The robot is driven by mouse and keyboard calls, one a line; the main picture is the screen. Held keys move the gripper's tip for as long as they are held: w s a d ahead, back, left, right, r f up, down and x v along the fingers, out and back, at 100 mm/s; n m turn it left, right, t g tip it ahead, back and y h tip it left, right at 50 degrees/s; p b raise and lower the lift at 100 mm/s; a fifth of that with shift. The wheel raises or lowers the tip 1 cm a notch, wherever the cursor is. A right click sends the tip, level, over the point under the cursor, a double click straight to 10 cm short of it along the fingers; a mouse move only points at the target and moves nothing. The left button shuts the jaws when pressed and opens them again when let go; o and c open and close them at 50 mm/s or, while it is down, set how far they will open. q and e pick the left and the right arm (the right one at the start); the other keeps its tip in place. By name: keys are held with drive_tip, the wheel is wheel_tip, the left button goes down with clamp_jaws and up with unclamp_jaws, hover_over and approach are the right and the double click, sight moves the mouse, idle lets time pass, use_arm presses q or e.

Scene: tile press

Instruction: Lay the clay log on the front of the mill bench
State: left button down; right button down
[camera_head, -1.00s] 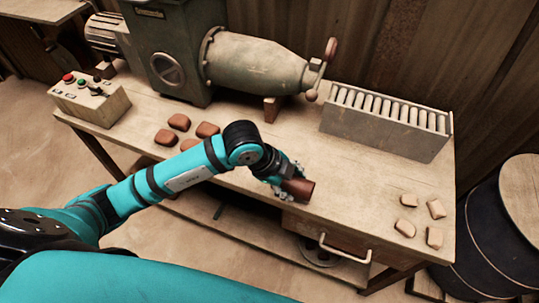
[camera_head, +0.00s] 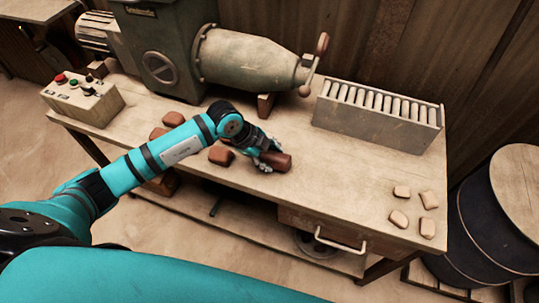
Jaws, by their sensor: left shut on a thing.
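The clay log (camera_head: 275,161) is a short reddish-brown cylinder. My left gripper (camera_head: 264,157) is shut on it, with the log's right end sticking out beyond the fingers. The log is over the front part of the wooden mill bench (camera_head: 345,187), roughly in the middle of its length. I cannot tell whether it touches the top or hangs just above it. My right gripper is not in view.
Brown clay pieces (camera_head: 221,156) lie left of the gripper, partly behind my arm. Several pale pieces (camera_head: 397,219) lie at the right end. The green mill (camera_head: 240,58), a roller rack (camera_head: 375,115) and a control box (camera_head: 84,100) stand further back. Bare top lies right of the log.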

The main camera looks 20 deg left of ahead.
use_arm(q)
drive_tip(key=c, duration=0.6)
unclamp_jaws()
drive_tip(key=shift+f, duration=0.1)
drive_tip(key=v, duration=1.2)
drive_tip(key=shift+s+b, duration=0.1)
drive_tip(key=shift+b, duration=0.2)
